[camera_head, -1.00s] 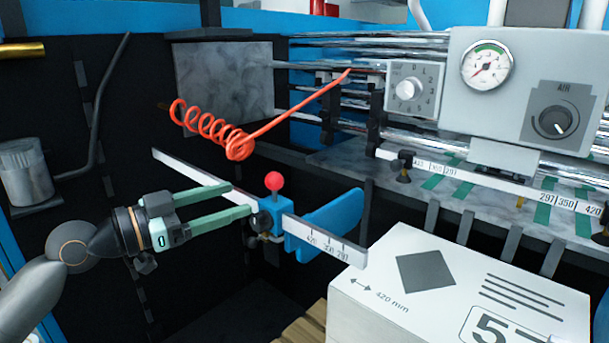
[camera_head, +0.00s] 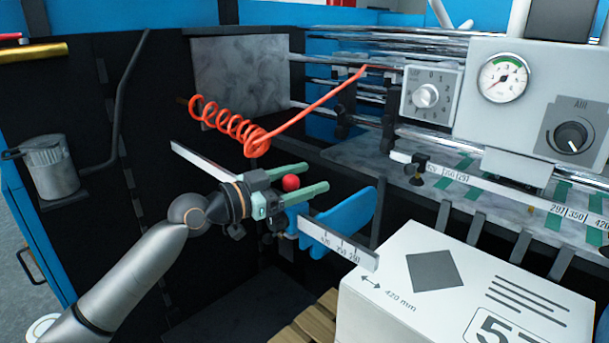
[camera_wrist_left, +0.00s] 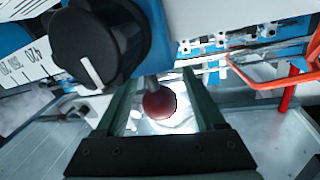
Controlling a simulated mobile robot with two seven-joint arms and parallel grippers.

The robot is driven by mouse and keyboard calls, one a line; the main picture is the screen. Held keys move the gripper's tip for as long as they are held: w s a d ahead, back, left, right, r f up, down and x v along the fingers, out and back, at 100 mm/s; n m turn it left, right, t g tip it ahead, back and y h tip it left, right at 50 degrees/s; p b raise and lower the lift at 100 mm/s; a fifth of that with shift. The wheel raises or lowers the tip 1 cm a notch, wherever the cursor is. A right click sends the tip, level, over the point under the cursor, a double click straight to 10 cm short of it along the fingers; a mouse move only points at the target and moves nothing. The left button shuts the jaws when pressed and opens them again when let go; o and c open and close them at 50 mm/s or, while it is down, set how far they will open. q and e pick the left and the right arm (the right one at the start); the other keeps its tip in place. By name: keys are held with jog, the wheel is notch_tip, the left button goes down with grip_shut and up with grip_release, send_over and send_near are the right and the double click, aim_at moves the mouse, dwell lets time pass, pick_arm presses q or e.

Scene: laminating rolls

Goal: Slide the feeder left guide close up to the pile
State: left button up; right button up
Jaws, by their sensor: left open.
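The feeder left guide is a blue block with a long blue plate (camera_head: 338,225) and a red ball knob (camera_head: 291,183) on top. It sits on a white scale bar (camera_head: 345,250) marked 420, 350, 297. The pile (camera_head: 450,270) is white-topped, with "420 mm" on it, at lower right; the guide stands to its left, apart from it. My left gripper (camera_head: 316,177) is open, its green fingers on either side of the knob. In the left wrist view the knob (camera_wrist_left: 159,103) shows between the fingers; I cannot tell whether either touches it. My right gripper is out of view.
A coiled orange hose (camera_head: 240,128) hangs above and behind my left gripper. A grey panel with a gauge (camera_head: 503,78) and dials stands at upper right. A metal cup (camera_head: 48,168) is at the left. Wooden slats (camera_head: 308,325) show low in front.

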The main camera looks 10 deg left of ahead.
pick_arm(q)
jog(key=shift+c, duration=0.2)
grip_shut()
dwell(0.4)
dwell(0.9)
